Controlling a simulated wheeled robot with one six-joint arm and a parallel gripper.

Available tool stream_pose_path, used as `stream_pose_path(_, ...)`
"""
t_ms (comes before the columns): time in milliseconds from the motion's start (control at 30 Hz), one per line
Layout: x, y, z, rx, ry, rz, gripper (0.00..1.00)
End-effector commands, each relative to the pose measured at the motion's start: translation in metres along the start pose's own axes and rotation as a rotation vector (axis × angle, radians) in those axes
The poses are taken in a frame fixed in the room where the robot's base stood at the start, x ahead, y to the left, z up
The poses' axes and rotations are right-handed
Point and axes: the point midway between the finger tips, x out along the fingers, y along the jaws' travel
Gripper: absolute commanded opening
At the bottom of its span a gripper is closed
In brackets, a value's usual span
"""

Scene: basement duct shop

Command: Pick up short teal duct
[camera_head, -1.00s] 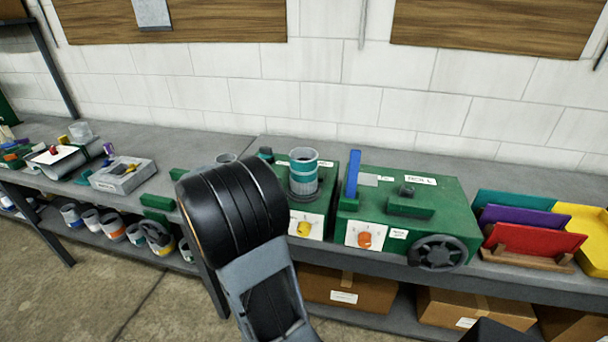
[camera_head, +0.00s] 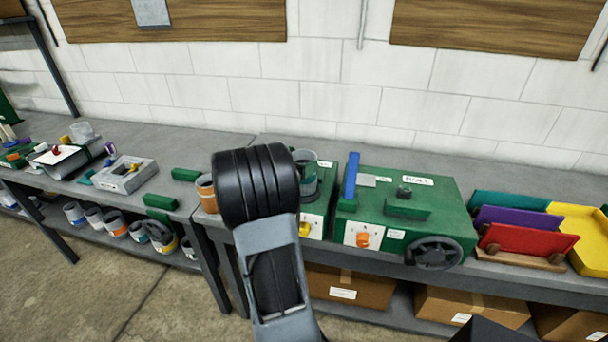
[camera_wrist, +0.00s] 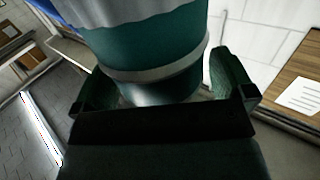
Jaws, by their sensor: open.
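The short teal duct (camera_wrist: 150,48), a teal cylinder with pale grey bands, fills the upper middle of the wrist view. My gripper (camera_wrist: 165,85) is open, with one green-padded finger on each side of the duct. A gap shows on the right side; contact on the left cannot be told. In the head view the grey top of the duct (camera_head: 308,157) stands on the left green machine (camera_head: 318,215). My black wrist hides part of it, and my fingers cannot be made out clearly there.
A larger green machine (camera_head: 450,212) with a blue lever (camera_head: 352,175) and handwheel stands close right of the duct. An orange-banded duct (camera_head: 206,192) stands left of my wrist. Colored panels (camera_head: 520,238) stand farther right. Cardboard boxes (camera_head: 350,288) sit below.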

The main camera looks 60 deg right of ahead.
Motion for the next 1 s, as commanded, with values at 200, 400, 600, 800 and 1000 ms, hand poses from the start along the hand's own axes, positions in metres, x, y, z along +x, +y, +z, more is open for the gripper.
stream_pose_path(200, 0.0094, 0.0001, 0.0001, 0.001, 0.0, 0.0, 1.0)
stream_pose_path(400, 0.0091, 0.0, 0.0003, 0.001, 0.0, 0.0, 0.97)
stream_pose_path(600, 0.009, 0.0001, 0.0002, 0.001, 0.0, 0.0, 0.78)
stream_pose_path(800, 0.009, 0.0001, 0.0002, 0.001, 0.0, 0.0, 0.59)
stream_pose_path(1000, 0.009, 0.0001, 0.0002, 0.0, 0.0, 0.0, 0.4)
